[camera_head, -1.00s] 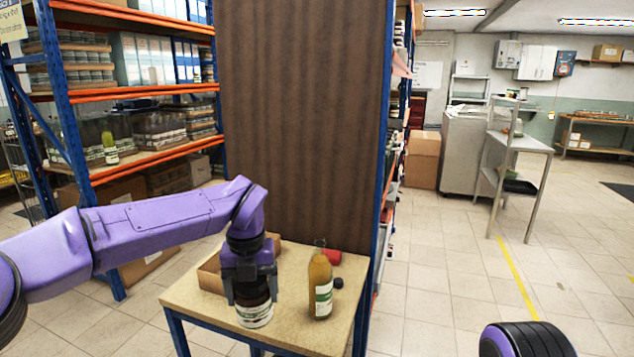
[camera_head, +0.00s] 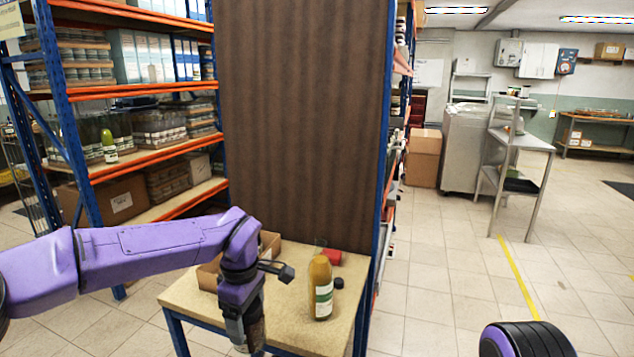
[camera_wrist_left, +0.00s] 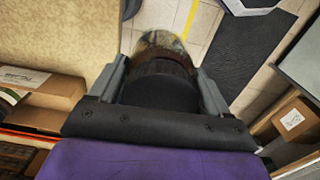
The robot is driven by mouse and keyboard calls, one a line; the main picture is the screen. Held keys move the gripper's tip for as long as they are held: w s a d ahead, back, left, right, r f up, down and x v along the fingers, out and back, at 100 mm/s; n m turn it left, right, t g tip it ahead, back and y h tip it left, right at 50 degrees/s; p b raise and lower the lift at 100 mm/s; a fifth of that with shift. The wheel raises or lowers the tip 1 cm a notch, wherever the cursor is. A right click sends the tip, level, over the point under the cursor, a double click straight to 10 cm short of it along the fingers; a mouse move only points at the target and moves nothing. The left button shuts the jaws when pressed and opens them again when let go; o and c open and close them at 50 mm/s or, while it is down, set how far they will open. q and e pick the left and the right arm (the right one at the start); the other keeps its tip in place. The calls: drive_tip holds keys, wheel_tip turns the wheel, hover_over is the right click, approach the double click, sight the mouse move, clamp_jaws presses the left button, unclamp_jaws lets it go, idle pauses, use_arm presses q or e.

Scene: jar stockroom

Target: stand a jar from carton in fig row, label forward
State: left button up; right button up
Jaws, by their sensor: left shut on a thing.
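My left gripper (camera_head: 247,332) is at the table's front left edge in the head view. It is shut on a jar (camera_wrist_left: 160,50), whose dark lid (camera_wrist_left: 160,95) sits between the two fingers in the left wrist view. In the head view the gripper hides most of the jar, and its label cannot be read. An open carton (camera_head: 209,276) stands on the table behind the gripper, partly covered by my arm. Rows of jars (camera_head: 160,128) stand on the rack shelf at left; I cannot tell which row is fig. My right gripper is out of view.
A bottle of amber liquid (camera_head: 320,288) stands on the table (camera_head: 295,325), with a red object (camera_head: 333,257) and a small dark object (camera_head: 338,283) near it. A green bottle (camera_head: 109,146) stands on the rack shelf. The tiled floor at right is open.

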use_arm(q)
drive_tip(key=s+a+f+m, duration=0.5)
drive_tip(key=s+f+m, duration=0.2)
drive_tip(key=m, duration=0.7)
drive_tip(key=shift+s+a+m, duration=0.3)
drive_tip(key=shift+s, duration=0.05)
